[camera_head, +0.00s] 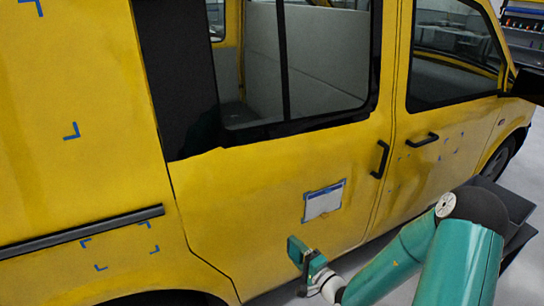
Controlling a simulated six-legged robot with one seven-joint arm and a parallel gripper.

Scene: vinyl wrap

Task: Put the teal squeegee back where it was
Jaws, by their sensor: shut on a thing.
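My gripper (308,262) is at the end of my teal arm, low in front of the yellow van's sliding door. It is shut on a small flat teal piece (297,249), which looks like the teal squeegee. The fingertips are small and partly hidden. The squeegee shows against the lower door, below and left of a white, blue-edged sheet (324,201). I cannot tell whether it touches the door.
The yellow van (250,190) fills most of the view. Blue corner marks (71,131) are on its side. Door handles (381,160) stick out right of the sheet. A dark flat structure (508,203) is at the right. A rack with coloured items (524,20) stands at the far top right.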

